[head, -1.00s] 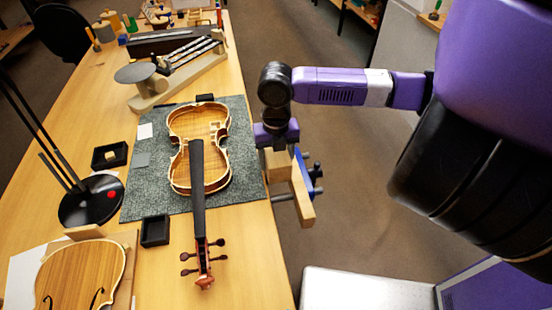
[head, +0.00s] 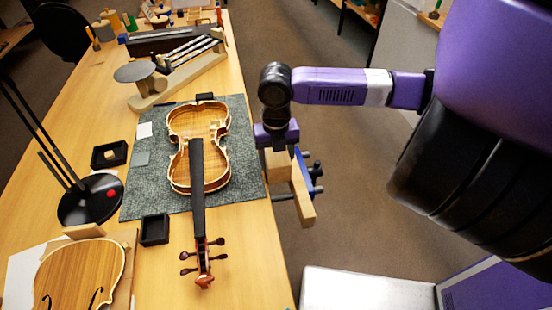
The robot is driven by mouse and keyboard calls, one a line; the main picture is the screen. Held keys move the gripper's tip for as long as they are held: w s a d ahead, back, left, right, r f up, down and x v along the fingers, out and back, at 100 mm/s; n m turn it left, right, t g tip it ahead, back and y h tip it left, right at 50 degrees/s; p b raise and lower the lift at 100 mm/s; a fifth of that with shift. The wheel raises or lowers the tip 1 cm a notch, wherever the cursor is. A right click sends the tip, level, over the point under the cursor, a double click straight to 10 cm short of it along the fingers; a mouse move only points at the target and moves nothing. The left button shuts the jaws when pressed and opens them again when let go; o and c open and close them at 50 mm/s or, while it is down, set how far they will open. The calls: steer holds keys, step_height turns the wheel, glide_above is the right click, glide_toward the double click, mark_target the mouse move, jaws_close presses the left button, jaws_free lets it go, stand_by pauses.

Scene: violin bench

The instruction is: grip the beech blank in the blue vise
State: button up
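The blue vise (head: 301,161) is on the right edge of the bench, with its dark rods sticking out to the right and a long pale wooden bar (head: 303,195) along its front. My gripper (head: 277,146) is directly over the vise, pointing down. A light wooden block (head: 278,164), which looks like the beech blank, shows just below my gripper and left of the wooden bar. My gripper's body hides its fingertips and the top of the block, so I cannot tell whether the fingers hold it. I cannot tell whether the jaws touch the block.
An open violin body (head: 180,180) with its dark neck lies on a grey mat (head: 248,178) left of the vise. Small black trays (head: 155,230), a black lamp base (head: 90,203) and a violin plate (head: 80,275) are further left. Bare floor (head: 355,200) lies right of the bench.

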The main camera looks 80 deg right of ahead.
steer(key=shift+f, duration=0.35)
steer(key=shift+r, duration=0.15)
jaws_close()
jaws_free()
steer(key=shift+r, duration=0.2)
steer(key=shift+p, duration=0.3)
stand_by(0.4)
steer(key=shift+f+b, duration=0.3)
steer(key=shift+f, duration=0.05)
stand_by(0.4)
steer(key=shift+r, duration=0.15)
jaws_close()
jaws_free()
steer(key=shift+r+p, duration=0.2)
steer(key=shift+p, duration=0.2)
stand_by(0.6)
steer(key=shift+f+b, duration=0.3)
steer(key=shift+f, duration=0.35)
